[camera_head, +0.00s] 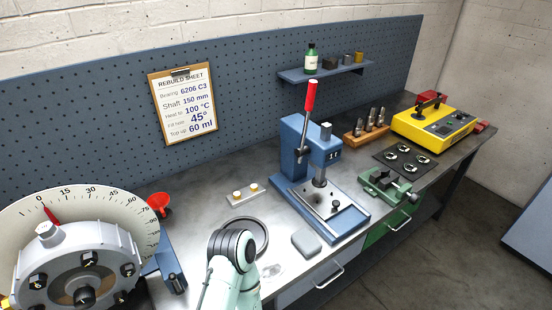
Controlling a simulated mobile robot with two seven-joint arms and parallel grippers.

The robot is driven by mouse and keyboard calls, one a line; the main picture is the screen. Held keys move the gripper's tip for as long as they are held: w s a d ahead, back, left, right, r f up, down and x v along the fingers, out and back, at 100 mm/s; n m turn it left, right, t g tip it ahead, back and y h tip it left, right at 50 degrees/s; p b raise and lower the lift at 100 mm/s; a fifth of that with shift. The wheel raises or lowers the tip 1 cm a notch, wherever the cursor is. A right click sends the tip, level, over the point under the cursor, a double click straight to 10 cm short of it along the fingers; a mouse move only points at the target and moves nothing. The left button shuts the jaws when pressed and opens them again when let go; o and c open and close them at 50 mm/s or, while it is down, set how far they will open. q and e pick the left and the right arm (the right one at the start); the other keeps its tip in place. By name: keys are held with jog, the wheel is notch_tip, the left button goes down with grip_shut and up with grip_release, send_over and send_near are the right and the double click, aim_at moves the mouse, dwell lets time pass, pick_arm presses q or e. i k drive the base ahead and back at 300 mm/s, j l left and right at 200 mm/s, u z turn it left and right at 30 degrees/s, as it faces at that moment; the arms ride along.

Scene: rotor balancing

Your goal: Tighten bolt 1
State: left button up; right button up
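The grey rotor (62,268) stands at the lower left in front of a white dial with a degree scale. Several dark bolt heads ring its face, such as one at its left (38,281) and one at its upper right (98,270). Their small markings are too small for me to tell which is bolt 1. A dark hub (84,297) sits in the middle. The rotor's lower part is cut off by the picture edge. A pale green link of my arm shows at the bottom middle. Neither gripper is in view.
A blue press (311,150) with a red-handled lever stands mid-bench. A green vise (388,186), a yellow case (433,124) and a wooden holder (366,131) are at the right. A grey block (306,243) lies near the front edge.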

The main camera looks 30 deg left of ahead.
aim_at(89, 260)
jog(key=u, duration=2.95)
jog(key=j+z, duration=0.2)
jog(key=j, duration=0.2)
jog(key=k+l, duration=0.05)
